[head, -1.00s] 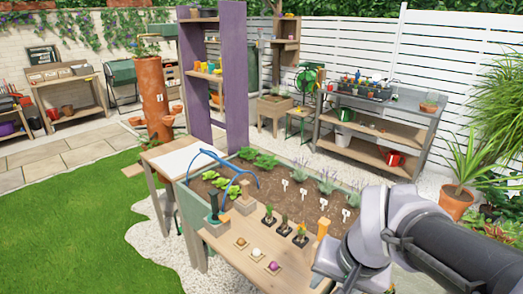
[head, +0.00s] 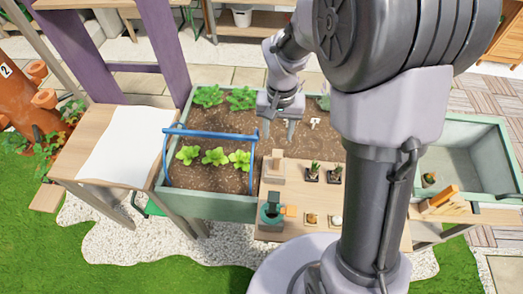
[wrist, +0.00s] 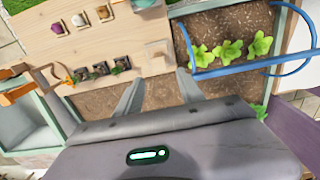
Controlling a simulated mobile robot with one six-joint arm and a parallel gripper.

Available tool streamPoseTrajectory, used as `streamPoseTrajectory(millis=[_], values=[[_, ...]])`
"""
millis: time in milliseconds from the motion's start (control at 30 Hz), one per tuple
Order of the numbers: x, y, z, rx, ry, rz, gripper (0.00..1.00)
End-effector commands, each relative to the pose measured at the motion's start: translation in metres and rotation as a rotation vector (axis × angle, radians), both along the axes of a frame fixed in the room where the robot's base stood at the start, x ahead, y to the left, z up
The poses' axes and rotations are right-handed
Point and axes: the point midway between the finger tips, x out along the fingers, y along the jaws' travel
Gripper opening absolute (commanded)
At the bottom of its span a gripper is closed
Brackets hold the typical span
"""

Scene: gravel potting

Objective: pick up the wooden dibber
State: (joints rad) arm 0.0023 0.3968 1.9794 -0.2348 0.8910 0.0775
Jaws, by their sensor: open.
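A pale wooden upright piece on a block (head: 274,166) stands at the left back of the wooden shelf board (head: 300,184). It may be the wooden dibber in its holder, but it is too small to be sure. In the wrist view a pale wooden block (wrist: 157,52) lies just beyond my fingertips. My gripper (head: 279,130) is open and empty, pointing down over the soil behind the board, apart from the wooden piece. In the wrist view both fingers of my gripper (wrist: 159,88) show with soil between them.
A green planter bed (head: 215,206) with leafy plants has a blue hoop (head: 210,132) across it. A dark green tool holder (head: 270,212) and small potted plants (head: 312,171) stand on the board. A white sheet (head: 118,146) covers a left table. My arm hides the board's right part.

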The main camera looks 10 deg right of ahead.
Motion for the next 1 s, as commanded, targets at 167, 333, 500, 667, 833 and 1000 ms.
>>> streamPoseTrajectory(millis=[167, 333, 500, 667, 833, 1000], values=[[-0.001, 0.000, -0.063, 0.001, 0.005, 0.000, 0.45], [-0.001, 0.000, -0.100, 0.000, 0.002, 0.000, 0.45], [0.000, 0.000, -0.114, 0.000, 0.001, -0.001, 0.45], [0.004, -0.001, -0.145, 0.001, 0.002, 0.000, 0.45], [0.004, -0.001, -0.162, 0.000, 0.001, 0.000, 0.45], [0.004, -0.001, -0.159, 0.000, 0.000, 0.000, 0.38]])
